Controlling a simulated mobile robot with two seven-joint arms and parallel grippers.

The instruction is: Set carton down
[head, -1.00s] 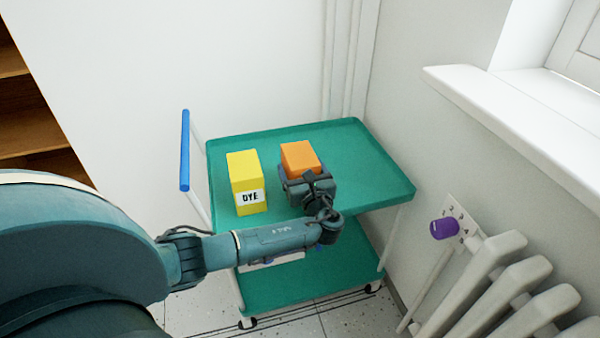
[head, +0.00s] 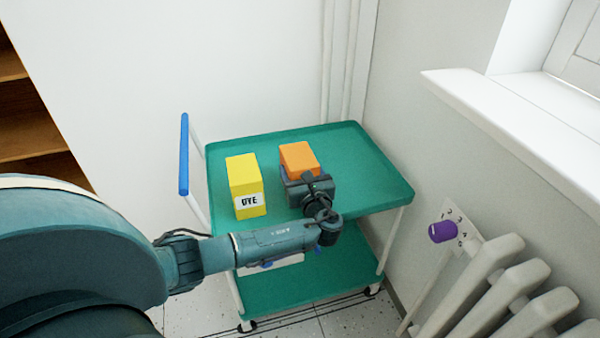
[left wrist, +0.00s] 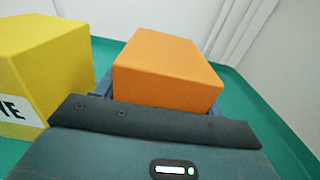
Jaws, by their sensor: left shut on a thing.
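An orange carton (head: 299,158) is at the top tray of a green cart (head: 365,180), right of a yellow carton (head: 243,185) labelled DYE. My left gripper (head: 303,180) is shut on the orange carton, with its body in front of the carton's lower part. In the left wrist view the orange carton (left wrist: 168,68) sits between the fingers, and the yellow carton (left wrist: 45,70) stands close on the left. The orange carton's base is hidden, so I cannot tell whether it touches the tray. My right gripper is not in view.
The tray is clear to the right of the orange carton and behind it. A blue handle (head: 184,155) stands at the cart's left end. A radiator (head: 490,285) with a purple knob (head: 442,232) and a white windowsill (head: 510,120) are on the right.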

